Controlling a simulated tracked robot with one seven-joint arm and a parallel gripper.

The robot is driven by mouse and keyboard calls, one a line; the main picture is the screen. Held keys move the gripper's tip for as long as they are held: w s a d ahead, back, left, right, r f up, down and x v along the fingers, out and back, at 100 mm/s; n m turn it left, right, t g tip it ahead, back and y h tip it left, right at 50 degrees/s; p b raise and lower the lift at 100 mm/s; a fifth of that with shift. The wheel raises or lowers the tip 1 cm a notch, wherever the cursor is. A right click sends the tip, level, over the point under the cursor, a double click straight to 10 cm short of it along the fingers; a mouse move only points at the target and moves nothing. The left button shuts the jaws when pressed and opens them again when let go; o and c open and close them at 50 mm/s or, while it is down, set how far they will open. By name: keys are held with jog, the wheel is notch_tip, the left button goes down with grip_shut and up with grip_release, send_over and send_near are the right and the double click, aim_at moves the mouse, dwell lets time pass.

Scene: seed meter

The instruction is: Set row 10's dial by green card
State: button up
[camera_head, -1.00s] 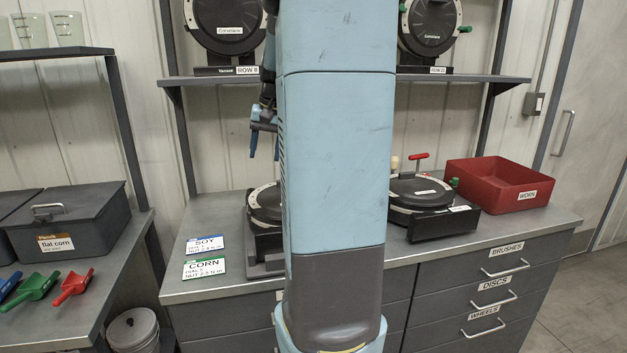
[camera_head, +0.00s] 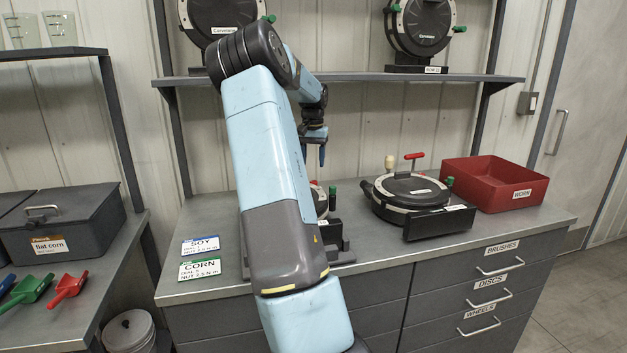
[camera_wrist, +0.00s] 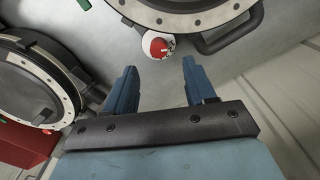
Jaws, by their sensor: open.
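The green-topped CORN card (camera_head: 200,268) lies flat on the bench at its left front; its dial digit is too small to read. A seed meter stands mostly hidden behind my arm, with its base (camera_head: 338,240) showing; its row label is hidden. In the wrist view a round meter (camera_wrist: 195,8) fills the top, with a white-and-red dial (camera_wrist: 158,46) at its rim. My gripper (camera_wrist: 160,72) is open and empty, its blue fingers below that dial and apart from it. In the head view my gripper (camera_head: 313,158) hangs above the hidden meter.
A blue SOY card (camera_head: 200,245) lies behind the CORN card. Another meter (camera_head: 410,195) with a red handle stands right of my arm, beside a red WORN bin (camera_head: 495,183). Shelf meters (camera_head: 422,30) stand above. Scoops (camera_head: 35,289) lie on the left bench.

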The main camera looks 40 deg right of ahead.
aim_at(314, 181)
jog(key=shift+d+f, duration=0.25)
jog(key=shift+f, duration=3.6)
grip_shut()
